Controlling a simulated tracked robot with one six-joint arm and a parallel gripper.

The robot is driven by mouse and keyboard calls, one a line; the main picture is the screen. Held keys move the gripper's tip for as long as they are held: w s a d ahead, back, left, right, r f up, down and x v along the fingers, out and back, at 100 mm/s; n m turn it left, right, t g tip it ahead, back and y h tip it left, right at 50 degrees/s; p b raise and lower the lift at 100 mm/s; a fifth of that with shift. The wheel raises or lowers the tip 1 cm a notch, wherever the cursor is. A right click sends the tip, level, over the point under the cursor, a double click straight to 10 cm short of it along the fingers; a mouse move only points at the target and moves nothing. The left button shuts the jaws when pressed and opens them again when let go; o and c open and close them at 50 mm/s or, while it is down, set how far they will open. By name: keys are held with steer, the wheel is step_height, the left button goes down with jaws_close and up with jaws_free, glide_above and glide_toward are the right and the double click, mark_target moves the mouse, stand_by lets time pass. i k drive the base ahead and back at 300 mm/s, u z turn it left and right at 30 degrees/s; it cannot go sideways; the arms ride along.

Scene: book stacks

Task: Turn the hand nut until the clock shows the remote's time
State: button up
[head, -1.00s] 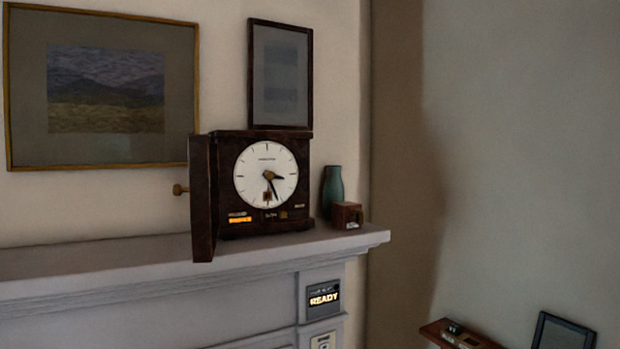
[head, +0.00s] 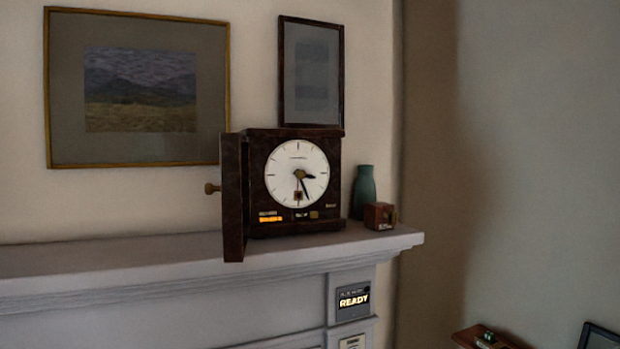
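The clock (head: 297,160) stands on the mantel shelf in a dark case, its white dial facing me. The short hand points right, a little below three; the long hand points down and slightly right, between five and six. The hand nut (head: 299,174) is at the dial's centre, too small to make out in detail. An orange label glows below the dial. The remote cannot be made out for certain. My gripper is not in view.
The grey mantel shelf (head: 130,258) is clear left of the clock. A green vase (head: 364,192) and small wooden box (head: 380,216) stand close to its right. A panel reading READY (head: 353,301) is below. A small wooden shelf (head: 482,338) with objects is at lower right.

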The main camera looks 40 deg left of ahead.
mark_target(300, 173)
steer(key=z, duration=0.05)
steer(key=k, duration=0.7)
steer(key=u, duration=1.55)
steer(key=i, duration=1)
steer(key=u, duration=0.05)
